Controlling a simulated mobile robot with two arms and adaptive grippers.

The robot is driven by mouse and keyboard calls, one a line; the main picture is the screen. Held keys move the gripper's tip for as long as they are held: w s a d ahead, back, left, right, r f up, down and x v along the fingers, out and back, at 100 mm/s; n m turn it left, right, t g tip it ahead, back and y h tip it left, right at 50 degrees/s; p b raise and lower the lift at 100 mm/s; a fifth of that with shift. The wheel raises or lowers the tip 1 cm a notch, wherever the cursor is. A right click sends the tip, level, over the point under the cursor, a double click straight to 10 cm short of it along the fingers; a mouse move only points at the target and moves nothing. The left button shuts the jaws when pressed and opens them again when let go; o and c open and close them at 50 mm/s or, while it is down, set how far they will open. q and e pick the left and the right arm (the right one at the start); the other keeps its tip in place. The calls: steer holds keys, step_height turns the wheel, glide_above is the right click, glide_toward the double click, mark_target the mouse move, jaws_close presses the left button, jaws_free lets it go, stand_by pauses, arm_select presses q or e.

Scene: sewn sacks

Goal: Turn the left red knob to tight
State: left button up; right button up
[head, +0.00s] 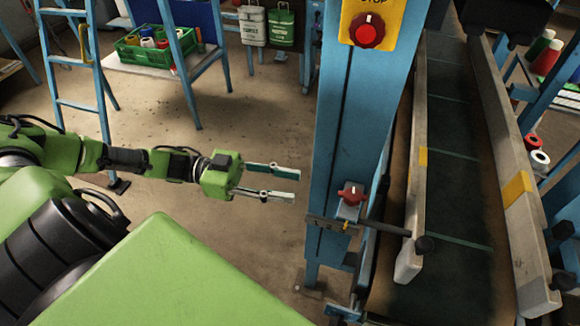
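The red knob (352,193) sits on a small bracket low on the blue post, with a white mark on its top. A plate with scale marks (330,226) lies just below it; the setting is too small to read. My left gripper (296,187) comes in from the left, level with the knob and pointing at the post. Its two fingers are apart with nothing between them. A gap separates the fingertips from the knob in the picture. My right gripper does not show.
The blue post (335,130) carries a yellow stop panel with a red dial (368,30). A blue ladder (88,60) and green crate (155,47) stand behind.

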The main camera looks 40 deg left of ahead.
mark_target(365, 197)
arm_select(q)
steer(key=s+d+r+m+g+y+p, duration=0.1)
steer(key=s+d+m+g+y+p, duration=0.3)
steer(key=m, duration=0.8)
steer(key=s+d+m+g+y+p, duration=0.15)
steer(key=s+d+m+g, duration=0.35)
steer(key=m, duration=0.7)
steer(key=w+a+r+m+t+y+p, duration=0.1)
steer(key=w+a+m+t+y+p, duration=0.15)
steer(key=w+m, duration=0.3)
steer(key=w+a+r+m+t+y+p, duration=0.1)
steer(key=w+a+r+m+y+p, duration=0.1)
steer(key=w+m+y, duration=0.4)
steer(key=shift+m+h, duration=0.25)
steer(key=shift+h, duration=0.55)
steer(key=w+d+p, duration=0.1)
steer(key=d, duration=0.2)
steer(key=w+d+p, duration=0.1)
steer(key=d, duration=0.2)
steer(key=w+d+p, duration=0.1)
steer(key=d+p, duration=0.1)
steer(key=d, duration=0.2)
steer(key=shift+w+f, duration=0.2)
steer(key=shift+w, duration=0.05)
steer(key=shift+w+d+f, duration=0.1)
steer(key=shift+d, duration=0.15)
steer(key=shift+d+f+p, duration=0.1)
steer(key=shift+f+p, duration=0.35)
steer(key=shift+f, duration=0.1)
